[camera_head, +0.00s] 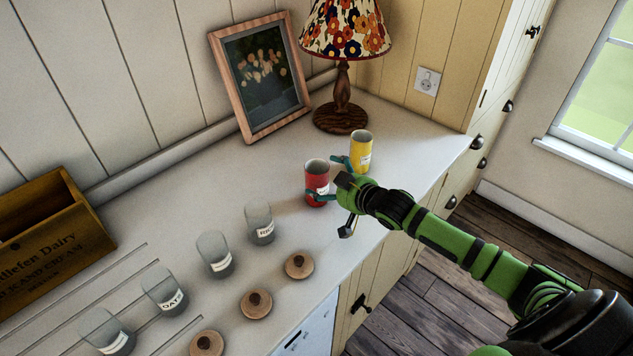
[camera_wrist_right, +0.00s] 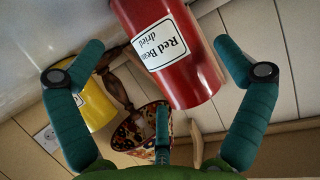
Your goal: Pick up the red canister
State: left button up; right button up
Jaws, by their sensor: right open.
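The red canister (camera_head: 316,180) stands upright on the white counter, with a white label. In the right wrist view the red canister (camera_wrist_right: 185,62) shows large, its label reading "Red Beans dried". My right gripper (camera_head: 331,178) is open at the canister, coming from the right. In the wrist view its two teal fingers (camera_wrist_right: 158,44) are spread, one on each side of the canister; the right-hand one looks closer to it. I cannot tell whether either finger touches it. My left gripper is not in view.
A yellow canister (camera_head: 361,151) stands close behind the red one, near one finger. A lamp (camera_head: 342,105) and a framed picture (camera_head: 262,75) stand at the back. Several glass jars (camera_head: 213,255) and wooden lids (camera_head: 256,304) are left of the gripper. A wooden crate (camera_head: 45,240) is at far left.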

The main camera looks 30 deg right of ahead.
aim_at(327, 182)
jog(key=shift+f+p+x, duration=0.2)
jog(key=shift+p+x, duration=0.1)
jog(key=shift+x, duration=1.55)
jog(key=shift+s+a, duration=0.1)
jog(key=shift+a, duration=0.05)
jog(key=c, duration=1.2)
